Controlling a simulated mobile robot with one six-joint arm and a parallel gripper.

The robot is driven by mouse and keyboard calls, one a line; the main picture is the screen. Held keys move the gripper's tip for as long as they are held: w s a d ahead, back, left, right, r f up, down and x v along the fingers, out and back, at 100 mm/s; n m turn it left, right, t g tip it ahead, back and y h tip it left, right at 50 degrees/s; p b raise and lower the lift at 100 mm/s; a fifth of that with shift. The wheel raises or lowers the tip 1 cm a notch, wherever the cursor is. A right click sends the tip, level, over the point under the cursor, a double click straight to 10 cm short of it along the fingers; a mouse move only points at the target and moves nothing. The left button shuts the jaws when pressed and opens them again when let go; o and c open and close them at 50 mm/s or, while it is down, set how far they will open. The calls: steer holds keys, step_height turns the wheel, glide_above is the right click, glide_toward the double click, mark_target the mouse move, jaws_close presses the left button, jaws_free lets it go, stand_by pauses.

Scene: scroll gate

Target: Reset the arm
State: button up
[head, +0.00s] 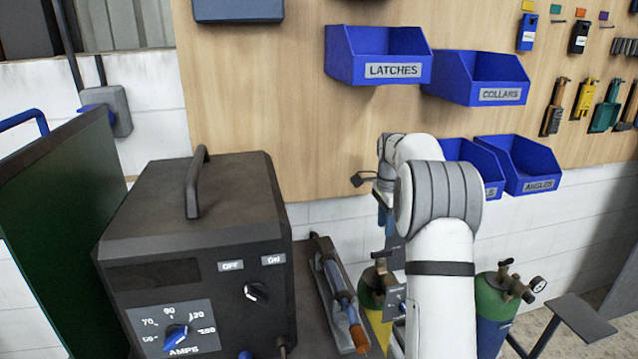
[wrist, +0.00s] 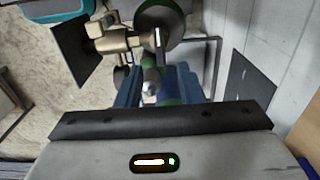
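My arm stands in front of the wooden tool board in the head view, bent at its elbow. My gripper (head: 385,218) hangs beyond the arm, pointing down, and is largely hidden by it. In the wrist view the two blue fingers of my gripper (wrist: 157,85) stand apart with a gap between them. No object is held in the gap. A green gas cylinder (wrist: 163,22) with a brass valve (wrist: 112,42) shows beyond the fingertips, apart from them as far as I can tell.
A black welder box (head: 195,245) with dials stands at left, beside a green panel (head: 60,230). A torch (head: 340,295) lies in a holder near the arm. Gas cylinders (head: 495,310) stand behind the arm. Blue bins (head: 378,68) hang on the board (head: 260,100).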

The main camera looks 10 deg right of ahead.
steer(key=s+a+r+n+t, duration=0.1)
steer(key=s+a+r+n, duration=0.3)
steer(key=s+a, duration=0.3)
steer(key=s+a+r+n+t, duration=0.1)
steer(key=s+a+r+n, duration=0.3)
steer(key=s, duration=0.5)
steer(key=s+a+f+n, duration=0.2)
steer(key=s+n, duration=0.1)
steer(key=s, duration=0.3)
steer(key=s+a+f+n, duration=0.2)
steer(key=s+n, duration=0.1)
steer(key=s, duration=0.4)
steer(key=s+a+f+n+t, duration=0.1)
steer(key=s+a+f+n, duration=0.1)
steer(key=s, duration=0.5)
steer(key=shift+a+n, duration=0.35)
steer(key=shift+n, duration=0.55)
